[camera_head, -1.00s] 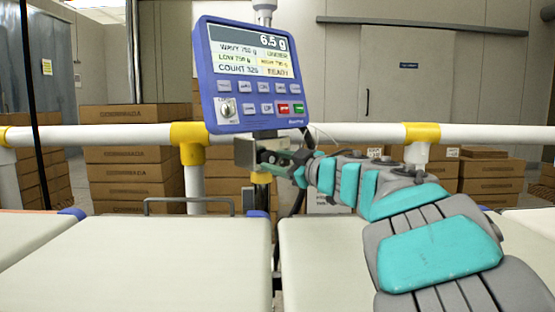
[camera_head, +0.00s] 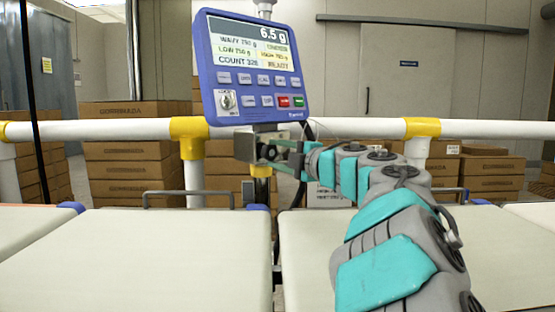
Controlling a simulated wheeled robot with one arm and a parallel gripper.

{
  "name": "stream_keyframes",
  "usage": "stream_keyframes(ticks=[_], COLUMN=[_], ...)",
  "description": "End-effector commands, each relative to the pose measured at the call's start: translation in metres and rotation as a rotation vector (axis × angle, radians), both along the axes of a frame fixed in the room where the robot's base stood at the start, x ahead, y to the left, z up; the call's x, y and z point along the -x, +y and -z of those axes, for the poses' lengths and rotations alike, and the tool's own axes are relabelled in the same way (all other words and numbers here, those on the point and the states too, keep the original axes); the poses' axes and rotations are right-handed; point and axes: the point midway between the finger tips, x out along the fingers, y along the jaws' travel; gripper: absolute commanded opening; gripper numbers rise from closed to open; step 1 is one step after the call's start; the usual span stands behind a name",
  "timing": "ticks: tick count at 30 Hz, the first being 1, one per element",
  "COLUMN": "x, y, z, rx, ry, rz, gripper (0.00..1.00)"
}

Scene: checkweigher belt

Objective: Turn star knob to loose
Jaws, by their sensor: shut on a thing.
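The star knob (camera_head: 268,152) is a small dark shape at the grey bracket just under the blue display unit. It is mostly hidden by my gripper, and its lobes and turn angle cannot be made out. My gripper (camera_head: 272,153) reaches in from the right, below the display, and is shut on the knob. The blue display unit (camera_head: 213,80) stands above it on a post and reads 6.5 g.
A white rail (camera_head: 345,128) with yellow joints runs behind the gripper. Pale conveyor belts (camera_head: 140,255) lie in front, with a gap below the display. Stacked cartons (camera_head: 130,170) stand behind the rail. A thin cable hangs near the gripper.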

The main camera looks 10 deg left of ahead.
Motion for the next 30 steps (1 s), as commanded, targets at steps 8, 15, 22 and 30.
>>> stream_keyframes(ticks=[8, 15, 22, 30], x=[0.0004, 0.0001, 0.0006, 0.0006], y=[-0.0001, 0.0002, 0.0011, 0.0012], z=[0.0031, 0.0039, 0.0029, 0.0022], rx=[0.149, 0.24, 0.286, 0.3], ry=[-0.191, -0.304, -0.365, -0.383], rz=[-0.001, -0.001, -0.003, -0.004], gripper=[0.0, 0.0, 0.0, 0.0])
